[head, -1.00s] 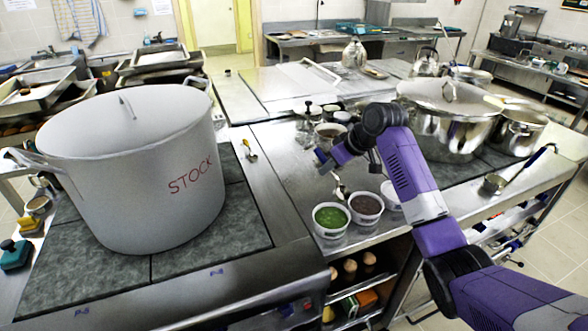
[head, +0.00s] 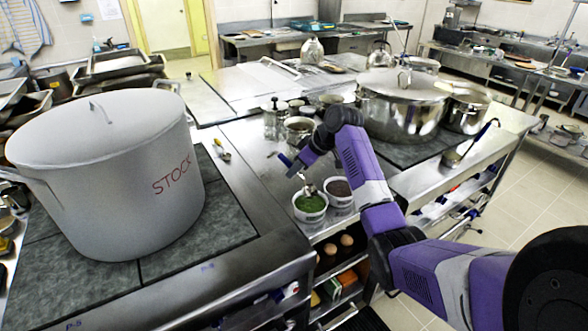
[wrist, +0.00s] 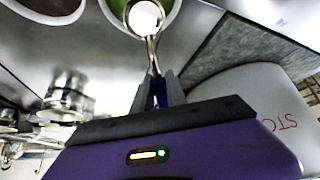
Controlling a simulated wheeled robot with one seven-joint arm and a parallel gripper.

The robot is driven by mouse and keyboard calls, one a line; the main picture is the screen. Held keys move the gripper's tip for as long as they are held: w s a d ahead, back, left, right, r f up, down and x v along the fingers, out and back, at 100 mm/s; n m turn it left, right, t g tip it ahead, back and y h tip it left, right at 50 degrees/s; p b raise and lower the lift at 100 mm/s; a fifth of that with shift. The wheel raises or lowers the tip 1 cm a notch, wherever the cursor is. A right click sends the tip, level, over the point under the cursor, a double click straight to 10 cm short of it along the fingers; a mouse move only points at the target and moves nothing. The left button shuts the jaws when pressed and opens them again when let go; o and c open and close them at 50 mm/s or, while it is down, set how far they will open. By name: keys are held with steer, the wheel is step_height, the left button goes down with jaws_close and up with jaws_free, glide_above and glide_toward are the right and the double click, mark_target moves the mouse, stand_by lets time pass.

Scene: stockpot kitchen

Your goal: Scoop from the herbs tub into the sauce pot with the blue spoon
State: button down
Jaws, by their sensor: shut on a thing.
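My gripper (head: 288,162) is shut on the blue handle of the spoon (wrist: 161,92). The spoon's round metal bowl (head: 309,189) hangs below the gripper, at the herbs tub (head: 297,208). In the wrist view the bowl (wrist: 145,17) overlaps the tub's green contents and rim. I cannot tell whether it touches the herbs. The bowl looks bright white inside, and I cannot tell if it holds anything. The herbs tub is white with green contents. No pot is labelled as sauce; a small steel pot (head: 299,130) stands behind the gripper.
A white tub with brown contents (head: 339,190) stands right of the herbs tub. A large lidded steel pot (head: 395,112) and a smaller one (head: 466,112) stand at back right. The tall STOCK pot (head: 105,180) fills the left. A ladle (head: 453,157) lies near the right edge.

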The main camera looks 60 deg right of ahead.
steer(key=shift+f+b, duration=1.55)
steer(key=shift+f, duration=1.45)
steer(key=shift+s+r+p, duration=0.1)
steer(key=shift+s+p, duration=0.2)
steer(key=shift+s, duration=0.05)
steer(key=shift+s, duration=0.3)
